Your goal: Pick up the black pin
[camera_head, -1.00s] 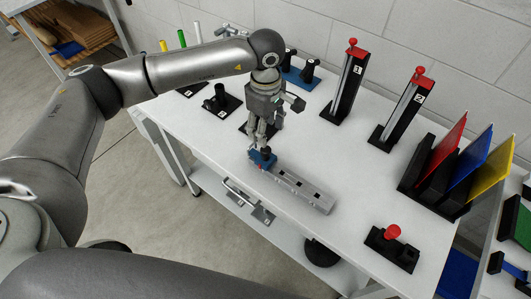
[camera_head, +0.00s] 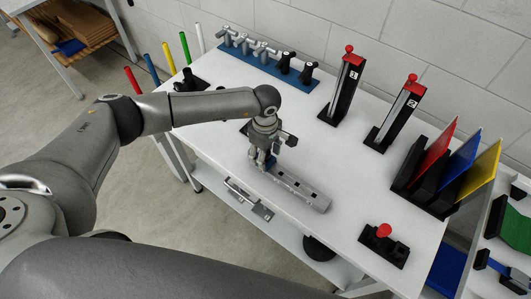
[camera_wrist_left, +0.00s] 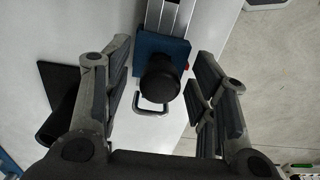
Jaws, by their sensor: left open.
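The black pin (camera_wrist_left: 160,77) shows end-on as a round black head in the left wrist view. It stands at a blue block (camera_wrist_left: 150,45) on the end of a grey metal rail. My left gripper (camera_wrist_left: 165,105) is open, with one finger on each side of the pin and a visible gap on both sides. In the head view the left gripper (camera_head: 263,163) points down at the near-left end of the rail (camera_head: 305,190). It hides the pin and most of the blue block there. My right gripper is not in view.
A black cylinder on a black plate (camera_wrist_left: 60,78) stands close to the left finger in the wrist view. Towers 1 (camera_head: 342,90) and 2 (camera_head: 396,115), a blue rack (camera_head: 265,62), coloured plates (camera_head: 462,160) and a red-knobbed block (camera_head: 384,245) stand on the white table (camera_head: 340,165).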

